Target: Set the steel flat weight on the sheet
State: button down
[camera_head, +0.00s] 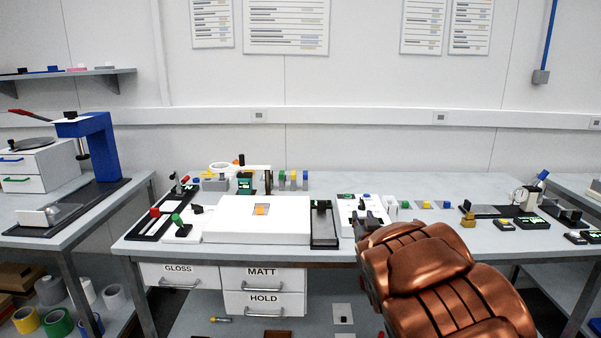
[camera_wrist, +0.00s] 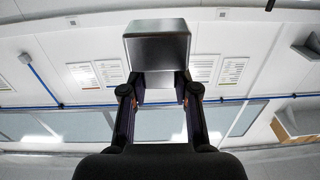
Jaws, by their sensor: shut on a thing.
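The steel flat weight (camera_wrist: 157,47) is a grey metal block between my fingertips in the wrist view. My gripper (camera_wrist: 158,88) is shut on it and holds it clear of any surface in that view. In the head view my gripper (camera_head: 370,222) is at the table's front, right of centre, mostly hidden by my copper-coloured arm; the weight cannot be made out there. A white flat panel (camera_head: 346,228) lies just left of my gripper with small items on it. A broad white box (camera_head: 230,229) carries a small orange patch (camera_head: 261,209). Which surface is the sheet, I cannot tell.
A dark narrow tray (camera_head: 323,238) stands between the white box and the panel. Small coloured blocks (camera_head: 427,205) and a mug (camera_head: 525,197) are on the right of the table. A blue press (camera_head: 100,145) stands on the left bench. Bare table shows at the back right.

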notch_tip(320, 180, up, 7)
jog(key=p, duration=0.5)
jog(key=shift+f, duration=0.2)
jog(key=shift+d, duration=0.1)
